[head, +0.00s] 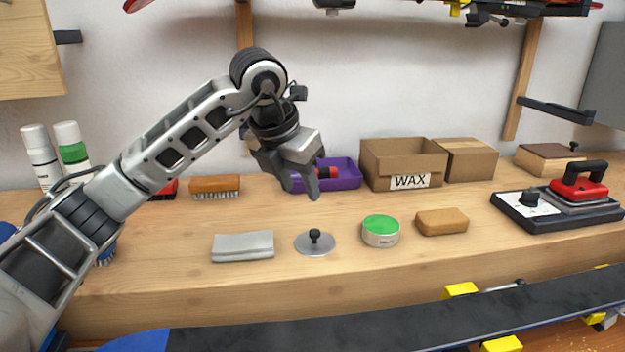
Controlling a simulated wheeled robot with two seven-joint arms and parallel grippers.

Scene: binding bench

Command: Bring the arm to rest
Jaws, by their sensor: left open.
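My left arm reaches in from the left over the wooden bench (170,278). My left gripper (302,190) points downward above the bench, in front of the purple tray (345,176). Its jaws are open, and I see nothing between them. Below it on the bench is a round metal lid with a black knob (315,242), apart from the fingers. My right gripper is not in view.
A folded grey cloth (243,246), a green-topped tin (381,230) and a tan block (441,221) stand along the front. Behind are a brush (215,186) and a WAX box (403,163). A red iron (578,188) sits right. Bottles (41,158) stand left.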

